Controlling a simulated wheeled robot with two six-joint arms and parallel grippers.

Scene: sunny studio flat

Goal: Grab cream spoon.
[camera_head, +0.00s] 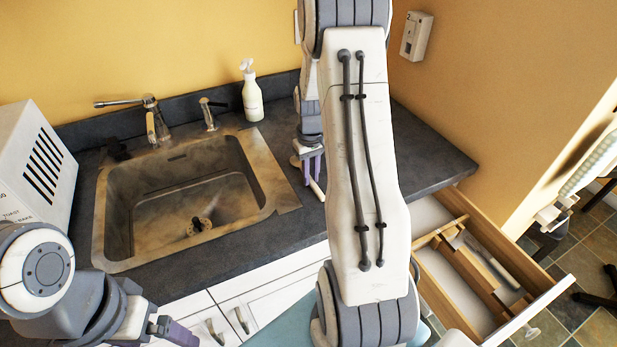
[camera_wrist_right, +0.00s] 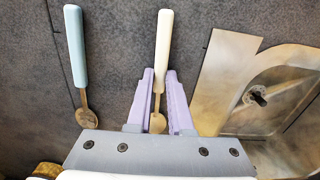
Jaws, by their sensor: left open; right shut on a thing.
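The cream spoon (camera_wrist_right: 164,45) has a cream handle and a metal bowl. In the right wrist view, the purple fingers of my right gripper (camera_wrist_right: 160,78) lie on either side of its neck and are shut on it. The handle sticks out past the fingertips, and the bowl sits between the fingers. In the head view, my right gripper (camera_head: 312,166) is over the counter right of the sink, partly hidden by my arm. My left gripper (camera_head: 174,331) is open and empty at the lower left, in front of the counter, cut off by the frame edge.
A blue-handled spoon (camera_wrist_right: 75,50) lies on the dark counter (camera_head: 428,150) beside the cream one. The sink (camera_head: 115,215) is to the left, with a soap bottle (camera_head: 252,95) behind. A drawer (camera_head: 548,306) stands open at right. A toaster (camera_head: 40,160) stands at far left.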

